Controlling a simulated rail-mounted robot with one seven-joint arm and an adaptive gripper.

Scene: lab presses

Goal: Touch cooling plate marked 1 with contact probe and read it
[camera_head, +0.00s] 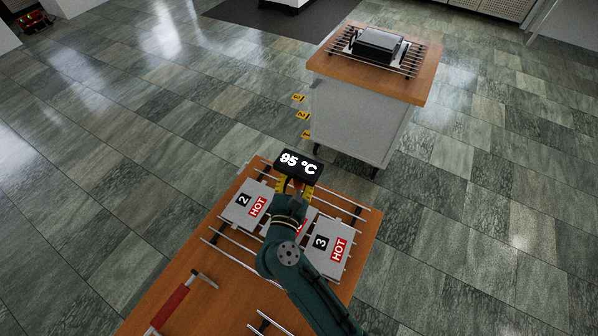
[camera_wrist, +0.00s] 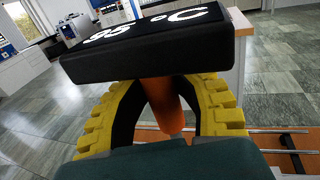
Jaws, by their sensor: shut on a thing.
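My gripper (camera_head: 295,188) has yellow fingers shut on the contact probe, whose black display (camera_head: 298,164) reads "95 °C". In the wrist view the display box (camera_wrist: 150,45) sits above the yellow fingers, and the probe's orange body (camera_wrist: 165,105) is between them. Plate 2 (camera_head: 243,203) and plate 3 (camera_head: 328,247), grey with red HOT labels, lie on the rack to either side of my arm. A third plate between them is mostly hidden by my arm, with only a bit of red label showing; its number is hidden. Whether the probe tip touches a plate cannot be seen.
The plates lie on metal bars over a wooden bench (camera_head: 150,296). A white cabinet (camera_head: 352,122) with a wooden top carries a dark press-like block (camera_head: 376,47) on a rack. Yellow numbered tags (camera_head: 303,115) show beside the cabinet.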

